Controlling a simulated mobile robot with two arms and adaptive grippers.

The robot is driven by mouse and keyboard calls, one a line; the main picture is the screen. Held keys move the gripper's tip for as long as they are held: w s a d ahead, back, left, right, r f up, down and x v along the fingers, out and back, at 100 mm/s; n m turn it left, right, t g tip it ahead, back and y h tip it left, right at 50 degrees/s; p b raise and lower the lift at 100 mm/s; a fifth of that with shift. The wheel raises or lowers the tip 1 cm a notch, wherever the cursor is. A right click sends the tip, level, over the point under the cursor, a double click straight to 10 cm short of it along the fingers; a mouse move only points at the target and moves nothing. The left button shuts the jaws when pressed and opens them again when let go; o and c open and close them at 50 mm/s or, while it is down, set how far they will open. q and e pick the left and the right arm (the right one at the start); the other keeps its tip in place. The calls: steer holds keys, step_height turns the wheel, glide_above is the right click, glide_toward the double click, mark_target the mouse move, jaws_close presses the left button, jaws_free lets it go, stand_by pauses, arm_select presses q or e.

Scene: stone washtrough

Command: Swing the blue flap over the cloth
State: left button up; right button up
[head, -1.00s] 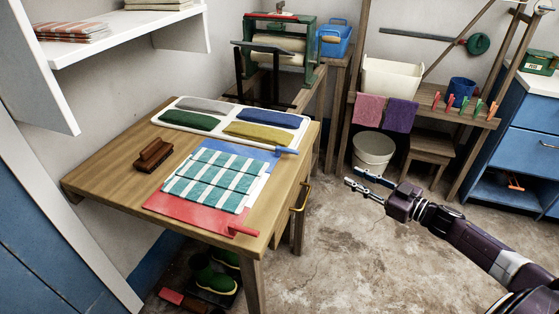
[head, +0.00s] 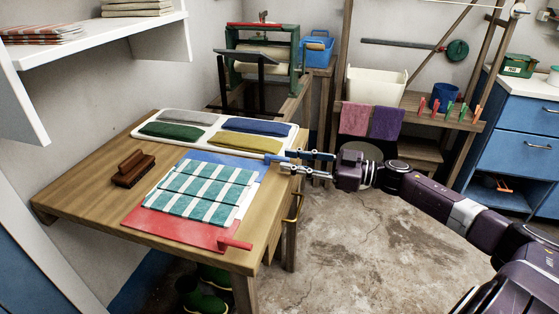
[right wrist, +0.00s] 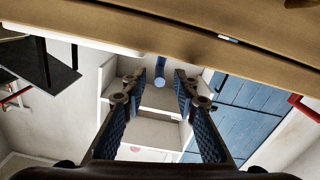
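The teal-and-white striped cloth (head: 198,192) lies flat on the folding board on the wooden table. The blue flap (head: 236,160) shows as a strip along the cloth's back and right edges. The red flap (head: 180,228) shows at the front, with its red handle at the right. My right gripper (head: 286,161) is at the table's right edge, beside the blue flap's handle. In the right wrist view my fingers (right wrist: 160,80) are spread apart, with the round blue handle end (right wrist: 160,68) showing between them. Whether they touch it I cannot tell. My left gripper is out of view.
A white tray (head: 168,145) with several folded cloths lies behind the board. A brown brush (head: 133,168) sits to the left. A green wringer (head: 262,60) stands at the back. The floor right of the table (head: 350,240) is clear.

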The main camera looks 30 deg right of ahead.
mark_target(280, 159)
steer(key=shift+x, duration=1.8)
steer(key=shift+c, duration=0.4)
jaws_close()
